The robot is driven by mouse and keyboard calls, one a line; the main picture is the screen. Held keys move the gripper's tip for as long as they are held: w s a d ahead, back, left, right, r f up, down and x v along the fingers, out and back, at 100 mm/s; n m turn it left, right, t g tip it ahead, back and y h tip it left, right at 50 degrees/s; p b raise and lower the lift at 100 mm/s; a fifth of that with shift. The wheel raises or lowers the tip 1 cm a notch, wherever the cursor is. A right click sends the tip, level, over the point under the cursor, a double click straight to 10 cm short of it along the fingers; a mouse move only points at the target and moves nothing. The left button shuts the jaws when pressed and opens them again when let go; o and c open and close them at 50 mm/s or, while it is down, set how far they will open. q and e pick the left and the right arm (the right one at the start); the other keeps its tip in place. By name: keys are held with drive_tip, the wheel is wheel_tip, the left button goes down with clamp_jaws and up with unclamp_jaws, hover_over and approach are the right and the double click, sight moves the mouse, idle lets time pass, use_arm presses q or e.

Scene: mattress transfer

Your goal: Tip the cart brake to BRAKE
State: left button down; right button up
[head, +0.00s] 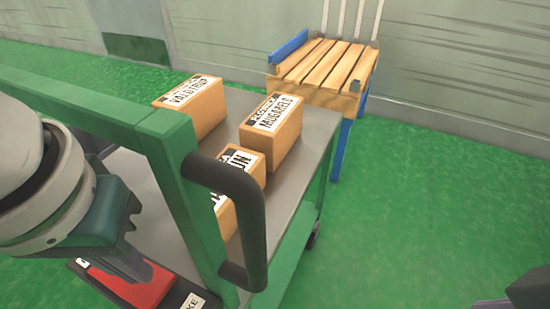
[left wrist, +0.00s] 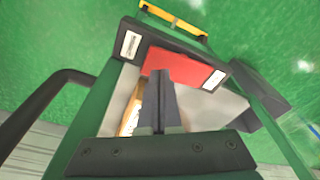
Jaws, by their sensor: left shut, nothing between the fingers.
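The cart brake is a red rocker (head: 132,286) in a black housing with a white label at each end. It sits low beside the green cart frame; in the head view the right label (head: 193,301) shows the letters "KE". The red rocker also shows in the left wrist view (left wrist: 182,66). My left gripper (head: 147,272) is shut and empty, its tips over the red rocker's edge; in the left wrist view the closed fingers (left wrist: 158,76) overlap it. I cannot tell whether they touch, or which way the rocker is tipped. Dark parts at the lower right may be my right gripper (head: 530,290).
The cart's green post (head: 185,190) and black handle (head: 255,215) stand close to my left gripper. Several labelled cardboard boxes (head: 270,125) rest on the grey cart top (head: 225,135). A slatted wooden rack (head: 325,70) with blue legs stands behind. Green floor (head: 430,200) on the right is clear.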

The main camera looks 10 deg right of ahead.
use_arm(q)
drive_tip(key=shift+f+b, duration=0.4)
drive_tip(key=shift+f, duration=0.7)
idle(0.6)
drive_tip(key=shift+r, duration=0.1)
wheel_tip(320, 180, up, 7)
drive_tip(key=p, duration=0.9)
idle(0.3)
